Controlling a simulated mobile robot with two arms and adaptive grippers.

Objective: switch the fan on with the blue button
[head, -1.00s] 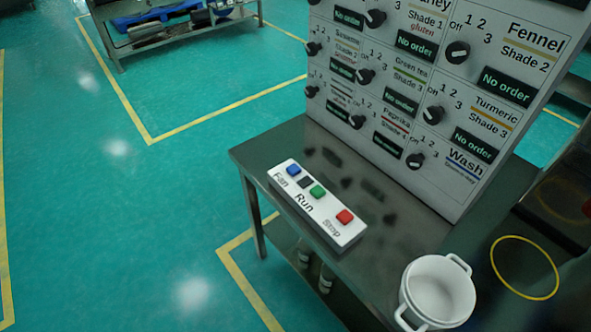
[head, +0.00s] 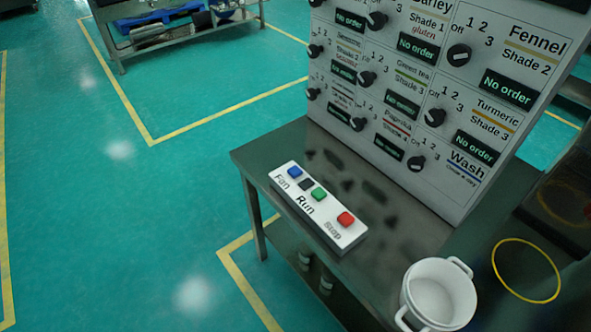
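A white button box (head: 335,236) lies on the metal table (head: 262,157) in the head view. Its blue button (head: 294,173) is at the far left end, by the label "Fan". A dark square (head: 306,184) sits beside it, then a green button (head: 318,194) by "Run" and a red button (head: 345,219) by "Stop". Nothing touches the buttons. I cannot tell from the box whether the fan is on. Neither of my grippers shows in the view.
A panel with several black knobs (head: 459,55) and "No order" displays stands behind the box. A white two-handled pot (head: 437,295) is at the lower right, near a yellow ring (head: 525,270). Another metal bench (head: 180,30) stands at the back left. Green floor at left is clear.

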